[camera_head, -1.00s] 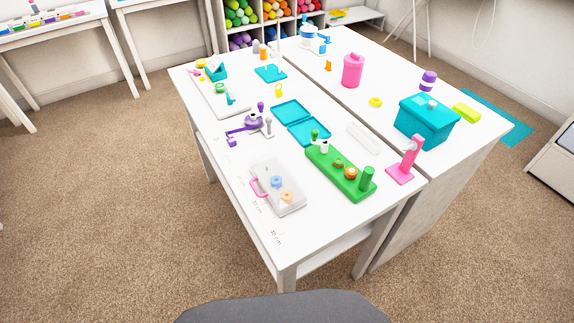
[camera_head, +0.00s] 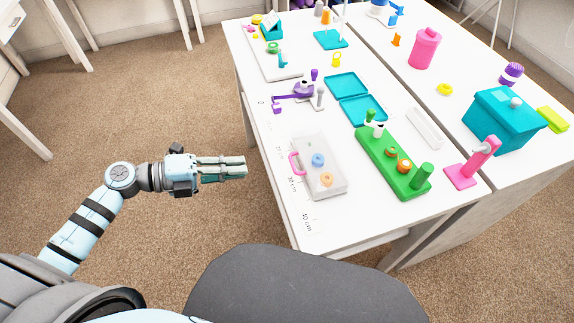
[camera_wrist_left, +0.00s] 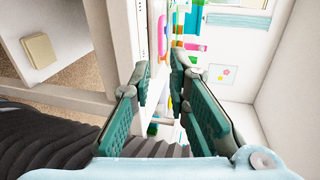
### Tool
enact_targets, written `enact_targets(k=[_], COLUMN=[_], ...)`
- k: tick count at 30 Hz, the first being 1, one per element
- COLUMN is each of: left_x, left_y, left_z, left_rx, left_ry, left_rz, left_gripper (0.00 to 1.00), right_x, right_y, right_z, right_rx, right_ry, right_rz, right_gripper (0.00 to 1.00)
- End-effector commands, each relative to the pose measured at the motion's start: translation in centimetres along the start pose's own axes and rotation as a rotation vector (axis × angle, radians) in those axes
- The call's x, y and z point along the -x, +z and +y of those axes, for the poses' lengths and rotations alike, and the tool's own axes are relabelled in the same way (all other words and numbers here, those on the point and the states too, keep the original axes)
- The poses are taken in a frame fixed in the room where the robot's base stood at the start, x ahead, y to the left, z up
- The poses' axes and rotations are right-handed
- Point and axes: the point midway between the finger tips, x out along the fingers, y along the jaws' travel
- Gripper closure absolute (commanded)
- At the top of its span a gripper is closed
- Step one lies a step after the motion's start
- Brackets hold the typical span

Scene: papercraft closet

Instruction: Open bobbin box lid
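The bobbin box (camera_head: 335,184) is a clear, flat box near the front left edge of the white table, with a pink handle (camera_head: 294,163) on its left side. A blue bobbin (camera_head: 318,159) and an orange bobbin (camera_head: 327,179) show through it. Its clear lid looks shut. My left gripper (camera_head: 244,168) is off the table's left edge, pointing right toward the box, apart from it and empty. In the left wrist view its green-padded fingers (camera_wrist_left: 160,72) stand apart. My right gripper is not seen.
A green stand (camera_head: 390,163) is right of the box. An open teal case (camera_head: 350,97) and a purple tool (camera_head: 290,95) lie behind it. A pink stand (camera_head: 472,165) is at the front right. Carpet lies left of the table.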

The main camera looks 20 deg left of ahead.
Motion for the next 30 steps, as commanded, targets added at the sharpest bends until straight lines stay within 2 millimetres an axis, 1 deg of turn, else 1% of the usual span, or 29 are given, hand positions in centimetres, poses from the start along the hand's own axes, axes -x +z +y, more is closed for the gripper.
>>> enact_targets(k=[5,6,9,13,15,18,26,29,30], left_x=[-4.8,-6.1,-8.9,-11.3,-12.1,-12.6,-12.8,-12.8,-12.8], left_y=[0.1,0.2,0.2,0.2,0.2,0.2,0.2,0.2,0.2], left_z=[-0.4,-0.3,-0.2,-0.2,-0.1,-0.2,-0.2,-0.1,-0.1], left_rx=[0.005,0.006,0.008,0.008,0.009,0.008,0.008,0.008,0.008], left_ry=[-0.014,-0.014,-0.012,-0.009,-0.007,-0.006,-0.005,-0.005,-0.005], left_rz=[-0.005,-0.006,-0.006,-0.008,-0.007,-0.007,-0.008,-0.008,-0.008], left_gripper=[0.84,0.84,0.84,0.84,0.84,0.84,0.84,0.98,1.0], right_x=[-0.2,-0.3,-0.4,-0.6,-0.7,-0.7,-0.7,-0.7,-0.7], right_y=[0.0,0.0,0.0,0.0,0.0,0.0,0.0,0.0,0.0], right_z=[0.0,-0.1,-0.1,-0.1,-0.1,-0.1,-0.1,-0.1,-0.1], right_rx=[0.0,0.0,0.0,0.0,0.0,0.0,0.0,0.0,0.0], right_ry=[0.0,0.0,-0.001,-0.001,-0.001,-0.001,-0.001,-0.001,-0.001], right_rz=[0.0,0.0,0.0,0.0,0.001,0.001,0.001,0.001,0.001], right_gripper=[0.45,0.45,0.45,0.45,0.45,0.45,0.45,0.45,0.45])
